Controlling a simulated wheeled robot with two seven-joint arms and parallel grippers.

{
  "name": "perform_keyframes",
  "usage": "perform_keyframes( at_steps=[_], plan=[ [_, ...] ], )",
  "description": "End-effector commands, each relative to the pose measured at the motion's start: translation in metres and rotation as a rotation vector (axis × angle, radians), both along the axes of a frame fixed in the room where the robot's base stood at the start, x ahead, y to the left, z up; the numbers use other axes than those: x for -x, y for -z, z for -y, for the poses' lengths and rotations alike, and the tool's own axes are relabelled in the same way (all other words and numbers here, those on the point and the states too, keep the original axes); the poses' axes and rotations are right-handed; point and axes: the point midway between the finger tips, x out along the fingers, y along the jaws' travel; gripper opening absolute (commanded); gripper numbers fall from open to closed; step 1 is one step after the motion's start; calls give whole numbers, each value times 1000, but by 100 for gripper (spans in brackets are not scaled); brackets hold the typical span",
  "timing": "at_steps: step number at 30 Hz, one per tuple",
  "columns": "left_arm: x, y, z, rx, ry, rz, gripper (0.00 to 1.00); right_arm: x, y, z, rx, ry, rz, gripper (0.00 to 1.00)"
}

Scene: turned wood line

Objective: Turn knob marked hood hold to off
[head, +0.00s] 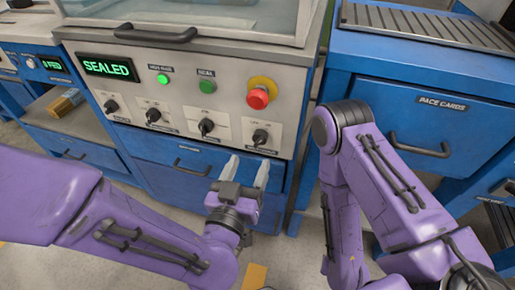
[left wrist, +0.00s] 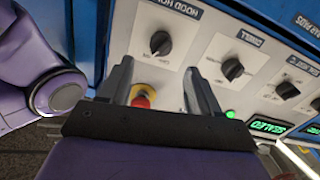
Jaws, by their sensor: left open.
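The hood hold knob (head: 260,137) is a black knob on a pale plate, rightmost in the panel's knob row in the head view. Its label below is partly covered by a fingertip there. In the left wrist view the hood hold knob (left wrist: 160,43) is upside down, with "HOOD HO" readable above it. I cannot clearly tell which mark it points at. My left gripper (head: 247,168) is open and empty, just below and in front of the knob. Its two fingers (left wrist: 157,72) lie apart, with the knob beyond the tips, not touched. My right gripper is out of view.
Other black knobs (head: 206,126) sit left along the panel. A red emergency button (head: 258,98) is just above the hood hold knob, near a green button (head: 207,87). A lit SEALED display (head: 108,67) is at left. A blue drawer cabinet (head: 430,115) stands right.

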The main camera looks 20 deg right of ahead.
Motion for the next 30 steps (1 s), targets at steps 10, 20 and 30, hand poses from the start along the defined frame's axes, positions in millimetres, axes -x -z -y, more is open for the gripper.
perform_keyframes(
  at_steps=[10,20,30],
  plan=[
    [-57,1,37,1,-2,-2,63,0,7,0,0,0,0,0],
    [-63,1,42,-1,-2,-3,63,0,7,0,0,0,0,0],
    [-63,1,42,1,-1,-4,7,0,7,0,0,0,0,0]
  ],
)
